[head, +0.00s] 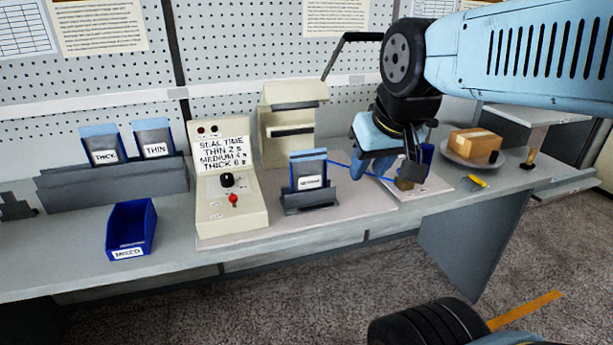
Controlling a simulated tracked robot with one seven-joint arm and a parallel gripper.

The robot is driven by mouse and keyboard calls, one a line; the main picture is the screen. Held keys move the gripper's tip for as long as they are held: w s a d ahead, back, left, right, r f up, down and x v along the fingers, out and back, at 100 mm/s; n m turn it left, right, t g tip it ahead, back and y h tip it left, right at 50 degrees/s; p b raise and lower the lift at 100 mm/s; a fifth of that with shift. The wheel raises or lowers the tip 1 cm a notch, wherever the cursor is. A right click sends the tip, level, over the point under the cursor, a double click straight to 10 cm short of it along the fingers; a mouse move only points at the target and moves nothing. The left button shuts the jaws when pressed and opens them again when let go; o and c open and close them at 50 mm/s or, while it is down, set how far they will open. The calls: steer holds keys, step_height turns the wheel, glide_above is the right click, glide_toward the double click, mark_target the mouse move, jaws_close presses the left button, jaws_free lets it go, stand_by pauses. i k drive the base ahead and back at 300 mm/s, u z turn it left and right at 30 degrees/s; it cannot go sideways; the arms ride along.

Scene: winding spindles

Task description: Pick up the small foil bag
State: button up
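My gripper (384,170) hangs low over the right part of the bench, pointing down, right of the bag stand. The view is too small to tell whether its fingers are apart. A small gold-brown item (404,184) shows just below it, partly hidden; I cannot tell whether it is touched or is a foil bag. Upright bags with blue tops stand in holders: one labelled THICK (104,148) and one labelled THIN (154,140) at the left, and one (308,169) in a dark stand (310,199) in the middle, its label unreadable.
A sealing-time control box (231,200) and a beige machine (290,120) stand behind the bench front. A blue MIXED bin (131,229) is at the left. A carton (475,143) sits on a round plate (459,161) at the right, near a yellow item (478,181).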

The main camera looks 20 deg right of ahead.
mark_target(308, 167)
steer(key=u, duration=0.3)
steer(key=i, duration=0.15)
steer(key=z, duration=2.7)
steer(key=k, duration=1.55)
steer(key=u, duration=0.85)
steer(key=i, duration=1)
steer(key=u, duration=0.1)
